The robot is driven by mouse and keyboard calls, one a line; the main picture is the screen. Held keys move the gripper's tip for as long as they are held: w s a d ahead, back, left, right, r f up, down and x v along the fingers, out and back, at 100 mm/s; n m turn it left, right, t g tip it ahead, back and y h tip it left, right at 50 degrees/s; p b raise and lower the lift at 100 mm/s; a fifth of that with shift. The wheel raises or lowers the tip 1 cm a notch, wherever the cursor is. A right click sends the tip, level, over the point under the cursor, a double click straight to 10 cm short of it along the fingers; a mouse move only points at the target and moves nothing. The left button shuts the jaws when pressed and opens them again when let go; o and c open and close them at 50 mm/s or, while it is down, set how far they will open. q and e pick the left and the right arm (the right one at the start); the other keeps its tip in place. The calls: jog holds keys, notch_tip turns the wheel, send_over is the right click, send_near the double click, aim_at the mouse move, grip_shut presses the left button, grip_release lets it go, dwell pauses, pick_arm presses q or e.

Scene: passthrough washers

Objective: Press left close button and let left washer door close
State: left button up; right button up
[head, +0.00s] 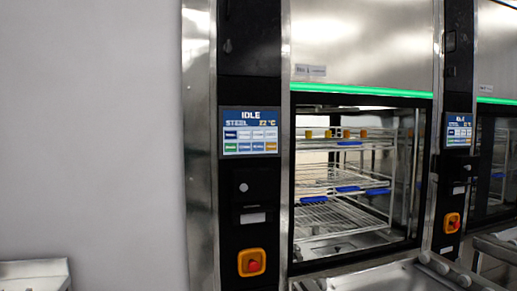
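The left washer (309,45) stands in the middle of the head view. Its chamber is visible, with a wire rack (345,187) inside; I cannot tell whether the opening is clear or covered by glass. The control screen (250,131) on the black panel left of the opening reads IDLE, STEEL and 22 °C, above two rows of coloured buttons. Their labels are too small to read, so I cannot tell which one is the close button. Neither of my grippers is in view.
A red emergency button on a yellow plate (251,262) sits low on the panel. A second washer with its own screen (459,130) stands at the right. A metal table (390,277) juts out below the opening. A plain grey wall (90,130) fills the left.

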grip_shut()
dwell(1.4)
